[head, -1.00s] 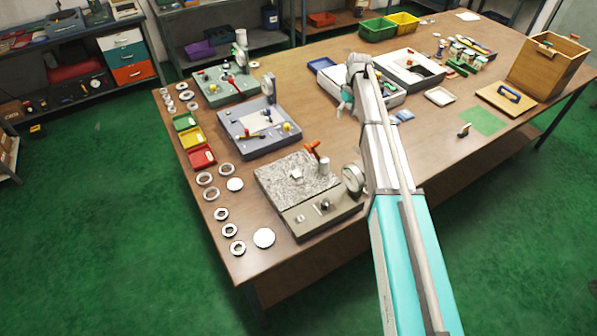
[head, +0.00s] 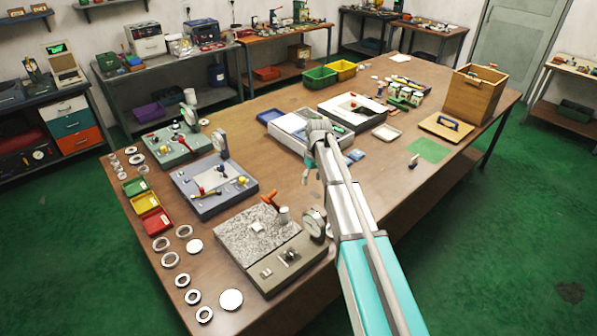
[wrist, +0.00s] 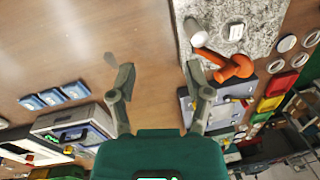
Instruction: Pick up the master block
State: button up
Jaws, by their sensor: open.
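A small pale block (head: 258,228), which looks like the master block, sits on the speckled granite plate of the front gauge stand (head: 285,262). In the wrist view this block (wrist: 236,32) lies on the granite (wrist: 262,15) at the upper right, beyond the orange handle. My gripper (head: 307,178) is above the table, behind and to the right of the stand in the head view. In the wrist view my gripper (wrist: 160,72) is open and empty, with bare wood between its fingers. The block is to the right of both fingers.
An orange-handled lever (head: 270,200), a pale post (head: 284,216) and a round dial (head: 314,224) rise beside the block. Several rings lie along the left table edge. A blue-grey fixture (head: 213,187) stands behind. Bare wood lies right of the stand.

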jog(key=s+d+f+m+b, duration=0.1)
jog(key=s+d+m, duration=0.1)
jog(key=s, duration=0.7)
jog(key=s+d+f+m+b, duration=0.1)
jog(key=s+d, duration=0.3)
jog(key=s, duration=0.5)
jog(key=s+d+f+m+h+b, duration=0.1)
jog(key=s+d+m, duration=0.1)
jog(key=s, duration=0.7)
jog(key=shift+s+d+f+m+t, duration=0.2)
jog(key=shift+d+f+m+t, duration=0.15)
jog(key=shift+d, duration=0.4)
jog(key=shift+c, duration=0.5)
jog(key=shift+d, duration=0.1)
